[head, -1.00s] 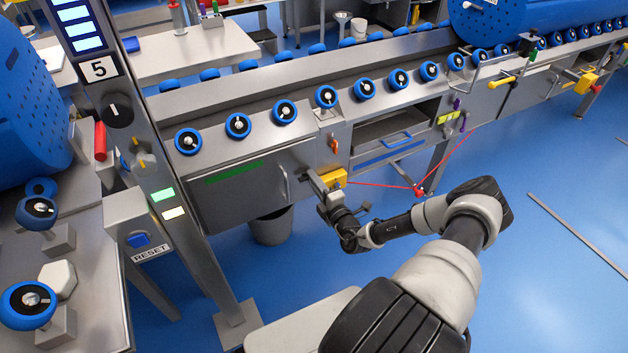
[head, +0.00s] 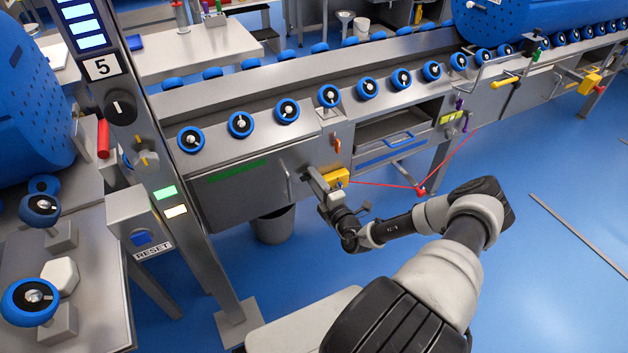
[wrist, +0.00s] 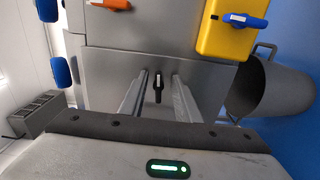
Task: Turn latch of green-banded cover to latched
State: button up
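The green-banded cover (head: 232,198) is a grey panel on the front of the long machine, with a dark green band (head: 237,171) along its upper part in the head view. My gripper (head: 316,180) is at the machine's front, just right of the cover's upright handle. In the wrist view my gripper (wrist: 158,98) is open, its two grey fingers apart. A small black latch with a white mark (wrist: 158,87) shows between the fingers, with a gap on both sides. I cannot tell how deep the fingertips reach. The green band does not show in the wrist view.
A yellow box (head: 338,177) is close beside my gripper; it has a blue lever in the wrist view (wrist: 222,38). An orange lever (head: 337,144) is above it. A red cord (head: 380,184) runs to the right. A grey bin (head: 273,226) stands below the cover.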

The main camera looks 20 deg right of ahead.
jog(key=s+p, duration=0.3)
jog(key=s, duration=1.4)
jog(key=shift+s+d, duration=0.25)
jog(key=shift+d, duration=0.1)
